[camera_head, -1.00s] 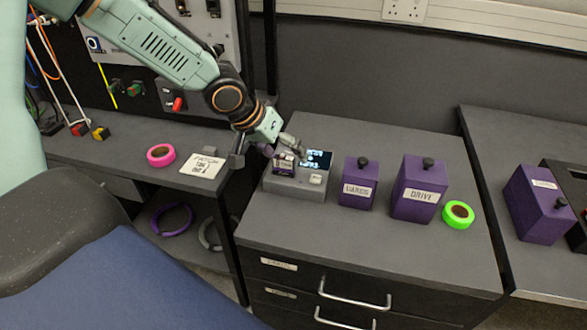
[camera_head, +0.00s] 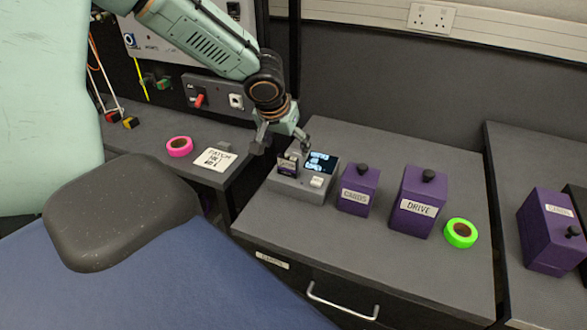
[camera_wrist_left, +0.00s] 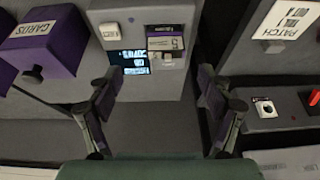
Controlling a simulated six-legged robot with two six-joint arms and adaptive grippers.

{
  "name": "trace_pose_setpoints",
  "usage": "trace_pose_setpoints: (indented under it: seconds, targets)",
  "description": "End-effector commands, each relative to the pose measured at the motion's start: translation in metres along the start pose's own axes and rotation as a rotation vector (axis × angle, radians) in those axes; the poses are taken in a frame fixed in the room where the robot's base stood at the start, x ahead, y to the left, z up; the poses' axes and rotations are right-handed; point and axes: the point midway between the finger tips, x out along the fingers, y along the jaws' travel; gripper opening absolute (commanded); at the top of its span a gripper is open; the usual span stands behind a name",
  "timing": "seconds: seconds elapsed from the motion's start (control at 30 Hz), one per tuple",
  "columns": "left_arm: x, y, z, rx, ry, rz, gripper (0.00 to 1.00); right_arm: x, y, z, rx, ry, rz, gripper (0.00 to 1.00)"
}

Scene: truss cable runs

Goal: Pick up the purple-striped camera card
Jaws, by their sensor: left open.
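The camera card (camera_head: 288,166) is a small dark card with a pale label, standing in the grey card reader (camera_head: 290,187) on the cabinet top. In the left wrist view the card (camera_wrist_left: 165,42) shows a purple stripe by its label. My left gripper (camera_head: 282,150) is open and empty, just above and behind the card. In the left wrist view the two fingers (camera_wrist_left: 158,88) are spread wide, with the card beyond and between them, apart from both. My right gripper is not in view.
The reader's lit screen (camera_head: 321,162) is beside the card. A purple CARDS box (camera_head: 357,190), a purple DRIVE box (camera_head: 416,205) and green tape (camera_head: 461,233) stand to the right. Pink tape (camera_head: 179,147) and a labelled note (camera_head: 214,159) lie on the left bench.

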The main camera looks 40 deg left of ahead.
Motion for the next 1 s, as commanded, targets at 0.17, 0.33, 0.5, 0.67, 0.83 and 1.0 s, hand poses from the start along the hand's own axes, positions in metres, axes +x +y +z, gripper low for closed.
trace_pose_setpoints:
  seconds: [0.17,0.33,0.5,0.67,0.83,1.0]
  targets:
    - [0.015,-0.002,0.001,-0.006,-0.002,-0.002,0.79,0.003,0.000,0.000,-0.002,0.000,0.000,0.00]
    - [0.031,-0.001,0.002,-0.005,-0.001,0.000,0.79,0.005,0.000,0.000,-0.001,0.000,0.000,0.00]
    - [0.054,0.000,0.007,-0.002,-0.003,-0.001,0.79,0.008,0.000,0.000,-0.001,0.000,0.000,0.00]
    - [0.072,0.001,0.006,-0.002,-0.001,-0.001,0.79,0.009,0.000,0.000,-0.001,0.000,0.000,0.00]
    - [0.078,0.002,0.005,-0.004,0.001,0.002,0.79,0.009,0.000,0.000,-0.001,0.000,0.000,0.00]
    - [0.078,0.003,0.005,-0.004,0.001,0.003,0.79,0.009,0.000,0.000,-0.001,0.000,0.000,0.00]
